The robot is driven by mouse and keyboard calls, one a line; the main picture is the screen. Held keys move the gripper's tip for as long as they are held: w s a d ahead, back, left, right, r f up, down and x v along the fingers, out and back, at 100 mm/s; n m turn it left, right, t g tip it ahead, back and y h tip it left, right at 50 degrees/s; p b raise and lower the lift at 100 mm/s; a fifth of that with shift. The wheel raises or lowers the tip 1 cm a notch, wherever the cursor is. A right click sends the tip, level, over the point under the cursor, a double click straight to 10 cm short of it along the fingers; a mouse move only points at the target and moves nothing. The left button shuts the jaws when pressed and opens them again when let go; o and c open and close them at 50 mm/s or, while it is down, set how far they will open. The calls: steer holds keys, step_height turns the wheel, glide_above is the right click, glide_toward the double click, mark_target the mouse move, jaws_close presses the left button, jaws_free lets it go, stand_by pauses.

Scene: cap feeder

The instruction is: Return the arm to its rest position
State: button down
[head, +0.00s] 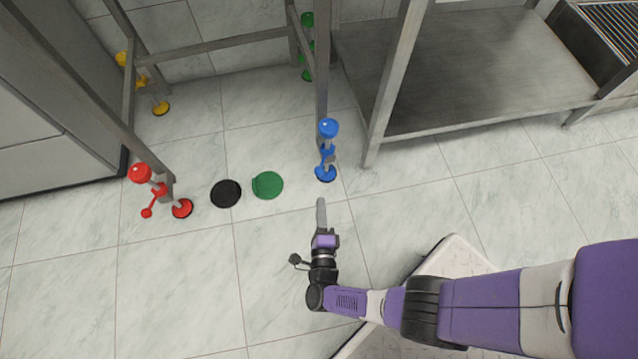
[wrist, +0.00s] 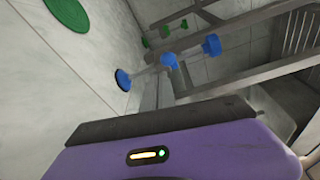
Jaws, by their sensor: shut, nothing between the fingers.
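My arm reaches in from the right edge of the head view, purple, white and black. It bends at a dark wrist, and my gripper (head: 321,203) points up the picture, over the pale tiled floor. Its grey fingers are together as one narrow strip with nothing between them. The fingertips are just below the blue stand (head: 326,153) in the picture, with a visible gap. In the wrist view the purple gripper body fills the lower part, and the blue stand (wrist: 168,60) shows beyond it.
A red stand (head: 160,190) and a yellow stand (head: 143,84) are at left, a green one (head: 306,45) at the back. Black (head: 226,194) and green (head: 267,185) discs lie on the floor. A metal shelf (head: 470,70) stands upper right. A pale platform lies under my arm.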

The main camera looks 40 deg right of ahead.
steer(key=shift+s+a, duration=0.15)
steer(key=shift+a, duration=0.45)
